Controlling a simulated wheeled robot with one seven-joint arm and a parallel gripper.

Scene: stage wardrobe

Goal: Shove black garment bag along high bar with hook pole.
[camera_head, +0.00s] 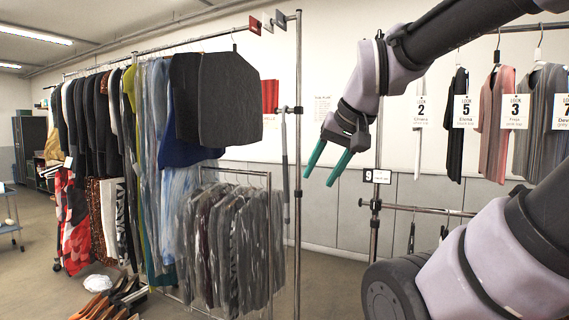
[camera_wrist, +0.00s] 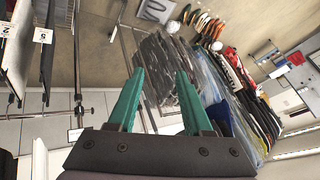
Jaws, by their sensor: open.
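A black garment bag (camera_head: 231,96) hangs from the high bar (camera_head: 210,37) near its right end. Another dark garment hangs close against its left side. A slim grey pole (camera_head: 285,165), which looks like the hook pole, hangs upright from a clip on the rack's right post. Its hook cannot be made out. My gripper (camera_head: 320,177) is open and empty, its green fingers pointing down to the right of the pole and apart from it in the picture. The open fingers also show in the wrist view (camera_wrist: 161,78), with nothing between them.
Clear-bagged clothes (camera_head: 235,240) hang on a lower rail beneath the garment bag. Long garments (camera_head: 155,130) crowd the high bar to the left. A numbered rack post (camera_head: 375,215) stands right of my gripper, with tagged clothes (camera_head: 498,110) beyond. Shoes (camera_head: 105,300) stand at lower left.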

